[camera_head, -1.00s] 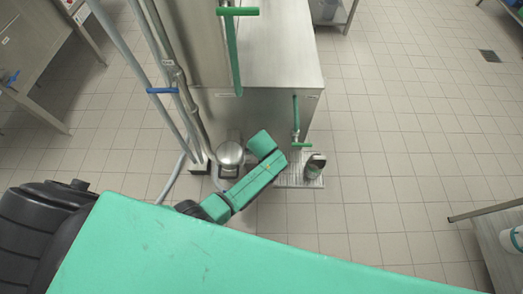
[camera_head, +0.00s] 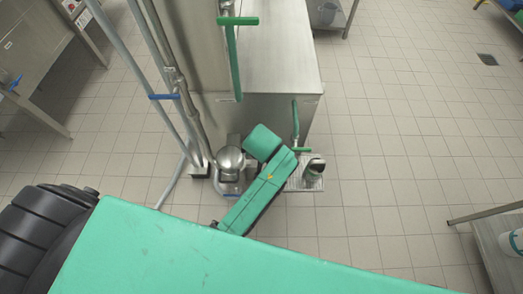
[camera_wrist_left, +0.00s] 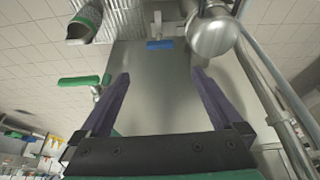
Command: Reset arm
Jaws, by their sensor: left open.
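My left gripper (camera_wrist_left: 163,78) is open and empty in the left wrist view, its two dark fingers spread in front of the grey metal side of the machine. In the head view the green links of my left arm (camera_head: 262,190) reach up to the machine's front; the fingers do not show there. A dark and metallic cup (camera_head: 314,169) stands on the slatted drip tray (camera_head: 308,186), just right of my arm. The cup (camera_wrist_left: 84,24) is also at the upper left of the left wrist view, apart from the fingers. My right gripper is not in view.
The steel machine (camera_head: 275,50) has green handles (camera_head: 237,21) and a rounded metal part (camera_head: 230,158) close to my arm. Upright pipes (camera_head: 165,97) stand to its left. A steel table (camera_head: 500,240) is at the right edge. The tiled floor between is clear.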

